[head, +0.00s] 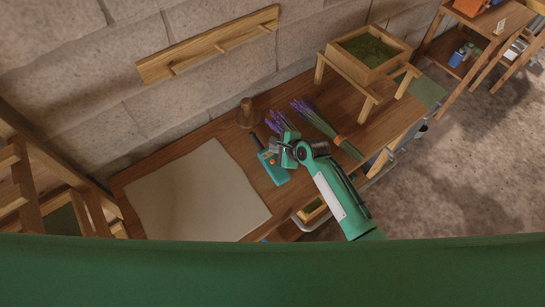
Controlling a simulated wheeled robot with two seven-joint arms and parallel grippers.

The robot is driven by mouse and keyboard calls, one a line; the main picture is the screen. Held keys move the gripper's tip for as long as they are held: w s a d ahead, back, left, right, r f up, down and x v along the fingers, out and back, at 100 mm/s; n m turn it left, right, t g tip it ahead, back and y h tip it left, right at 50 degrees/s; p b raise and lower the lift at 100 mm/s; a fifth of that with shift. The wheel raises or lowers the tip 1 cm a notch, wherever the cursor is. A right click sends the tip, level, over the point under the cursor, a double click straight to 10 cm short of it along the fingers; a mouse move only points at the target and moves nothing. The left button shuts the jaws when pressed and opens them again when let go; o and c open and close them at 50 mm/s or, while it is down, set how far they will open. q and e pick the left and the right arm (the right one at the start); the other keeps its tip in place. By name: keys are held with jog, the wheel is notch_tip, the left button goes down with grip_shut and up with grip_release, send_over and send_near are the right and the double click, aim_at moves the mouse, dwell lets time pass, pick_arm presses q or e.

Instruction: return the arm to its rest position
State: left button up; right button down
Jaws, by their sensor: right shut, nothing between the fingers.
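My right arm, green, reaches in over the wooden table (222,122) from the lower right. The gripper and wrist partly cover this bunch, and I cannot tell whether the gripper touches either thing. A second purple bunch with green stems (328,130) lies just right of the wrist. My left gripper is not in view.
A pale cloth (196,198) covers the table's left part. A brown wooden piece (247,114) stands near the back edge. A wooden box of greenery on legs (370,50) stands at the right. A peg rail (208,45) hangs on the stone wall. Shelves flank the table.

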jog(key=shift+r, duration=0.1)
dwell(0.3)
jog(key=shift+s, duration=0.1)
jog(key=s+d+r+n+g+h, duration=0.15)
jog(key=s+d+r+n, duration=0.25)
jog(key=s+d+n, duration=0.45)
jog(key=s+d+r+n+h, duration=0.35)
jog(key=s+d, duration=0.25)
jog(key=s, duration=0.6)
jog(key=s+d+r+n+g+h, duration=0.15)
jog(key=s+d+r+n, duration=0.25)
jog(key=s+d+n, duration=0.5)
notch_tip(320, 180, down, 38)
jog(key=s+a+r+m+g+b, duration=0.1)
jog(key=s+a+b, duration=0.1)
jog(key=b, duration=0.4)
jog(key=s+d+f+b, duration=0.2)
jog(key=s+f, duration=0.7)
jog(key=f, duration=0.3)
jog(key=s+d+f+g+b, duration=0.1)
jog(key=s+d+f+b, duration=0.1)
jog(key=s+f, duration=0.8)
notch_tip(320, 180, down, 2)
jog(key=shift+f, duration=0.1)
